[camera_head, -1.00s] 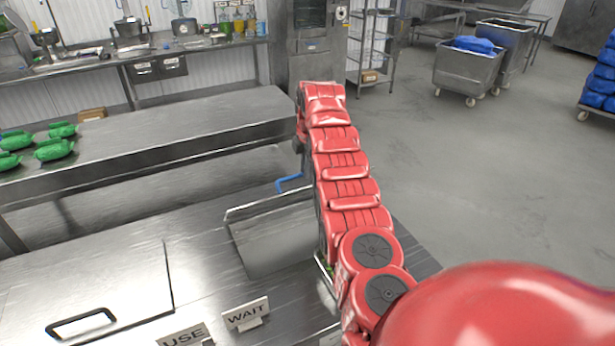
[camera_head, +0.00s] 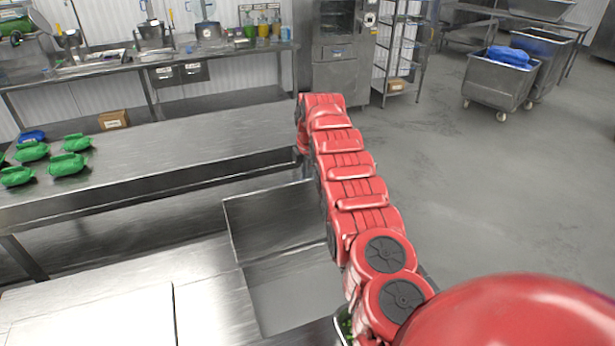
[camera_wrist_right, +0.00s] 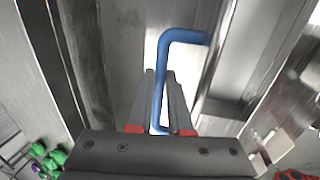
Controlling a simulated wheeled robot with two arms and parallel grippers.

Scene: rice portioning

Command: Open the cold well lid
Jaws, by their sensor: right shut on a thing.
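The cold well lid (camera_head: 272,218) is a grey metal panel standing raised and tilted above the counter in the head view. Below it is a grey rectangular opening (camera_head: 292,298), partly covered by my right arm. In the right wrist view, my right gripper (camera_wrist_right: 161,100) is shut on the blue bent handle (camera_wrist_right: 183,37), which runs down between its fingers. In the head view the handle and the right gripper are hidden behind my red arm. My left gripper is not in view.
A long steel table (camera_head: 200,139) with green bags (camera_head: 68,164) stands behind the counter (camera_head: 205,290). A wire shelf rack (camera_head: 400,55) and metal bins (camera_head: 498,80) stand farther back. The floor to the right is clear.

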